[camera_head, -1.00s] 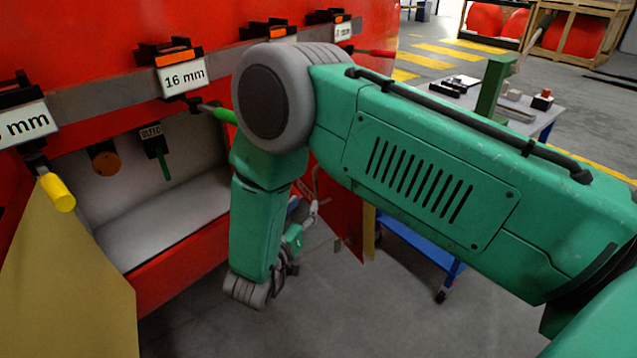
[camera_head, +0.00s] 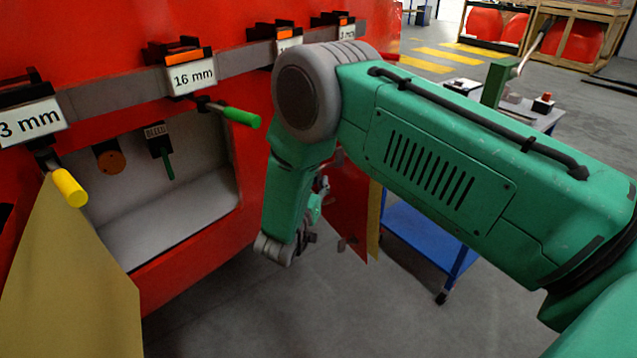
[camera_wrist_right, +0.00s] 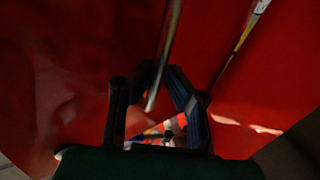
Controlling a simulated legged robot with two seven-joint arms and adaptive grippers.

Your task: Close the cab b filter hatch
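A red hatch panel (camera_head: 352,212) hangs open at the right side of the red train body, with a yellow edge or face (camera_head: 375,218) beside it. A second open panel, yellow inside (camera_head: 75,280), stands at the left; I cannot tell which is the cab b filter hatch. My right gripper (camera_head: 314,212) is low by the red panel, partly hidden by my forearm. In the right wrist view its dark fingers (camera_wrist_right: 155,108) are apart, with red surfaces around them and a thin grey strip passing near or between them. Contact is unclear. My left gripper is not in view.
Between the panels is an open recess (camera_head: 170,225) with a BLEED lever (camera_head: 163,153). A green handle (camera_head: 240,117) and a yellow handle (camera_head: 69,188) stick out above. A blue cart (camera_head: 425,240) stands behind the right panel. Grey floor is clear below.

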